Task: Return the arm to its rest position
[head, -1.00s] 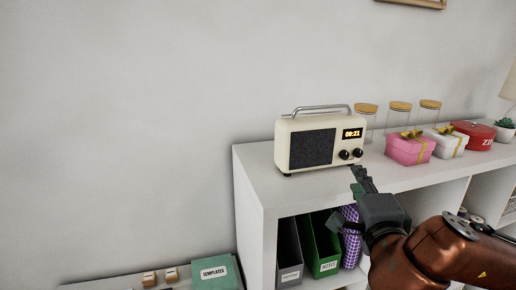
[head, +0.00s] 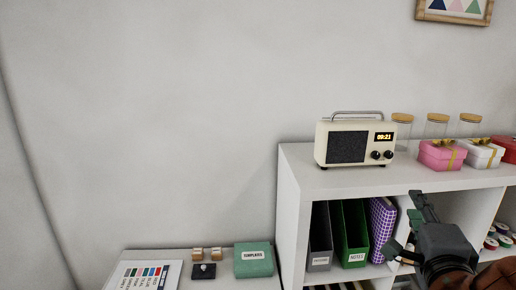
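My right gripper (head: 408,222) shows at the lower right, in front of the white shelf unit (head: 290,190). Its dark fingers point up and left, below and in front of the shelf's top edge. The fingers look apart with nothing between them. My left gripper is out of view. A cream radio (head: 348,147) with a lit display and two dark knobs stands upright on the shelf top, apart from my gripper.
Pink (head: 441,156) and white (head: 482,155) gift boxes and glass jars stand right of the radio. Below are a grey file (head: 320,240), a green file (head: 350,235) and a purple checked binder (head: 382,230). A low surface at left holds a green templates box (head: 254,260).

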